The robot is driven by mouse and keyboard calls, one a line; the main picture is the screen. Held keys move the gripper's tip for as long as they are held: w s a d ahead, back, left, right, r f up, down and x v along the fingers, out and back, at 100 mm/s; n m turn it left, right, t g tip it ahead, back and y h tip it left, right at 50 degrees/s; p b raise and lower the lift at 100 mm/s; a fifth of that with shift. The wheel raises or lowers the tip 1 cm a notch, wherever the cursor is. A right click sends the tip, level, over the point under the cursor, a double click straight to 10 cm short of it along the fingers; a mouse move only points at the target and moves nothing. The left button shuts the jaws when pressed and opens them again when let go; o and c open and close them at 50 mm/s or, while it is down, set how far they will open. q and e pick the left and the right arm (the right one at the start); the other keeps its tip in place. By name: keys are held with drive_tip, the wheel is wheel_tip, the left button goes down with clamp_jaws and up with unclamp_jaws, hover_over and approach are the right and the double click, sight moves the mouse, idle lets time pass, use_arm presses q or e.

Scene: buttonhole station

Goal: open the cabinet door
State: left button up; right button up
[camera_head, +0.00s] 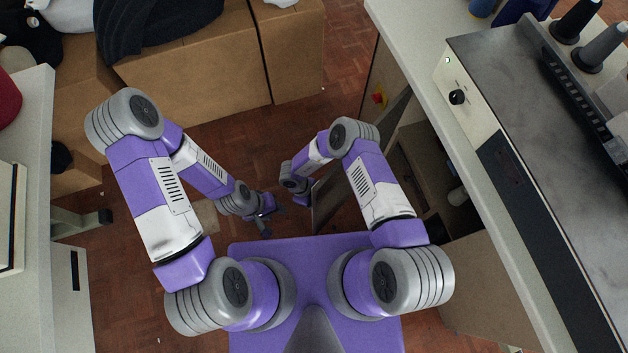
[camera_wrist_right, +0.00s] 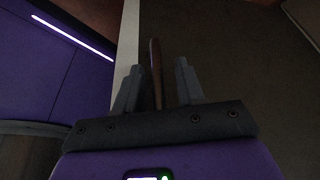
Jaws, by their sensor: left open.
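The cabinet (camera_head: 447,205) stands under the right-hand counter. Its door (camera_head: 328,203) is swung out from the front, and the dark inside shows behind my right arm. My right gripper (camera_head: 301,195) is at the door's outer edge, largely hidden by its own wrist in the head view. In the right wrist view, the dark brown bar handle (camera_wrist_right: 156,72) stands between the two fingers of my right gripper (camera_wrist_right: 158,85), with gaps visible on both sides. My left gripper (camera_head: 268,222) is open and empty above the floor, left of the door.
A machine (camera_head: 530,130) with thread cones sits on the right counter (camera_head: 440,110). Cardboard boxes (camera_head: 200,75) stand at the back, another counter (camera_head: 36,150) at left. The floor between is mostly clear.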

drive_tip(key=shift+a+r, duration=0.1)
drive_tip(key=p+v, duration=0.2)
drive_tip(key=v, duration=0.5)
drive_tip(key=shift+r+p, duration=0.2)
drive_tip(key=shift+p, duration=0.1)
